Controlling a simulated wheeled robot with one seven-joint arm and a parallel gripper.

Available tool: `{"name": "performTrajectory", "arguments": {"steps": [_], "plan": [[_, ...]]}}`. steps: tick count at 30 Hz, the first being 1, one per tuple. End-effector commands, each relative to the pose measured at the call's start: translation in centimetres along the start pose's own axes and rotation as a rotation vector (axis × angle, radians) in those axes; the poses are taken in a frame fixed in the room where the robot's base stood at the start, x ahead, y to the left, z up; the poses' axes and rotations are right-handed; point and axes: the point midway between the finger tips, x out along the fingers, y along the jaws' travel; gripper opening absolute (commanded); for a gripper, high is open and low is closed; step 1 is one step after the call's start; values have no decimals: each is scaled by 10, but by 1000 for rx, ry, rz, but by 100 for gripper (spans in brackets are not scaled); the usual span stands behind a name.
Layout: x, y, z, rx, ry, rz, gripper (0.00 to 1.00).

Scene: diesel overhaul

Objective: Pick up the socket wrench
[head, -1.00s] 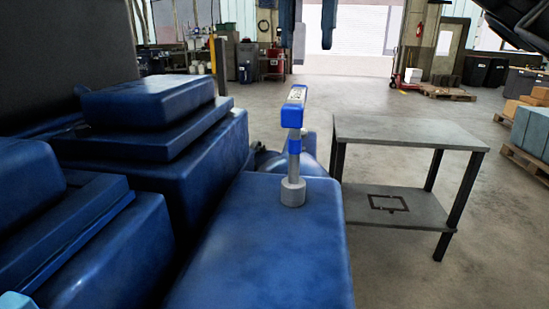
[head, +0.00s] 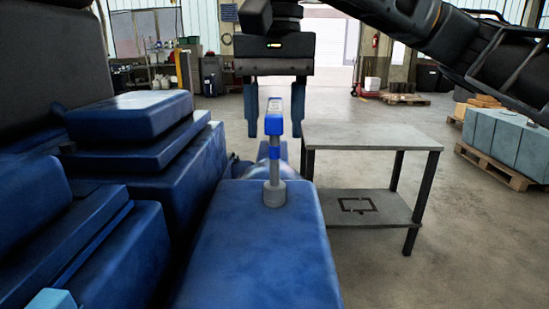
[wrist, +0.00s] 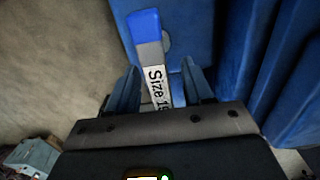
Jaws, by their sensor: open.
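The socket wrench (head: 274,158) stands upright on top of a blue engine block (head: 255,245). It has a grey socket at its foot, a grey shaft with a blue band, and a blue handle with a white label. In the wrist view the wrench (wrist: 150,53) shows its blue end and a label reading "Size 1…", the rest cut off by my gripper. My gripper (head: 274,133) is open, its two blue fingers pointing down. In the wrist view my gripper's fingers (wrist: 160,76) lie on either side of the handle, with gaps visible.
A grey two-level table (head: 370,135) stands just right of the block, its top empty. Stepped blue engine parts (head: 150,150) rise on the left. Crates on a pallet (head: 495,135) stand far right. The floor between is clear.

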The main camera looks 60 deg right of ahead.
Motion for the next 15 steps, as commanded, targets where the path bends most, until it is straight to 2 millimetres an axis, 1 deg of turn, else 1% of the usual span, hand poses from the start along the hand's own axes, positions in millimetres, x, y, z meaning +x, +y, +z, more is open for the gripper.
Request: {"name": "performTrajectory", "arguments": {"steps": [3, 9, 15], "plan": [[6, 0, 0, -1, -1, 0, 51], [6, 0, 0, 0, -1, 0, 51], [6, 0, 0, 0, -1, 0, 32]]}}
